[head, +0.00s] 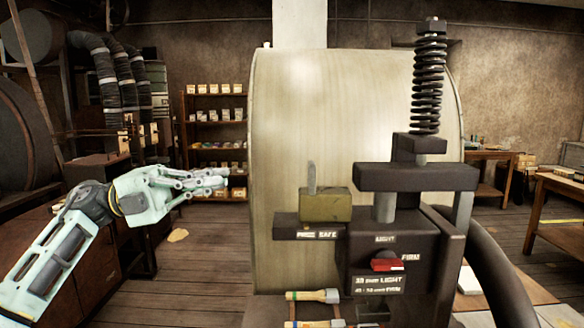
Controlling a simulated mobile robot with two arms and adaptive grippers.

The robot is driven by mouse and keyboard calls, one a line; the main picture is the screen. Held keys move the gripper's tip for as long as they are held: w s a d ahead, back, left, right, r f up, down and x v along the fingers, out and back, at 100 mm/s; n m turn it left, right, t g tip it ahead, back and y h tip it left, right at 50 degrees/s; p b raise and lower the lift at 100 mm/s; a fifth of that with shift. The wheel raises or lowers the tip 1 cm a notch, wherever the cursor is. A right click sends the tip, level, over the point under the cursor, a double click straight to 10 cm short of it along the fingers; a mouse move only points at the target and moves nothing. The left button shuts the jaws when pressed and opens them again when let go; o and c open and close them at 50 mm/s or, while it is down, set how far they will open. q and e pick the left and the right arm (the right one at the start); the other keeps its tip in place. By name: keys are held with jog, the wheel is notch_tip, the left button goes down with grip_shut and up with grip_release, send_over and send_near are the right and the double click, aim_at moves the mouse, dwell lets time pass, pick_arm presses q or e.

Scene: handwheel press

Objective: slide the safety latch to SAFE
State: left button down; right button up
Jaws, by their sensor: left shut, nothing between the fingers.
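The safety latch (326,206) is an olive block with an upright grey tab, set on a dark ledge of the press (404,245). The ledge carries a label (317,234) whose right word reads SAFE; the left word is hard to read. The tab stands above the left part of the label. My left gripper (222,179) is shut and empty, pointing right. In the picture it is left of the latch, with a clear gap between them. My right gripper is not in view.
A black spring (429,85) rises above the press. A red selector (387,262) sits below the latch's level, between LIGHT and FIRM. Wooden-handled tools (305,295) are low in front. A large pale drum (350,100) shows behind the press. A dark curved part (497,270) is at right.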

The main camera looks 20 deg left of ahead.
pick_arm(q)
jog(key=p, duration=0.6)
send_near(310, 163)
jog(key=x, duration=0.5)
jog(key=shift+w+d+r, duration=0.1)
jog(key=shift+d+r, duration=0.1)
jog(key=shift+d, duration=0.05)
jog(key=shift+w+d, duration=0.2)
jog(key=shift+d, duration=0.35)
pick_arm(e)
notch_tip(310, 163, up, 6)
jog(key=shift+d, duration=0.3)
pick_arm(q)
jog(key=shift+f, duration=0.1)
jog(key=shift+d, duration=0.1)
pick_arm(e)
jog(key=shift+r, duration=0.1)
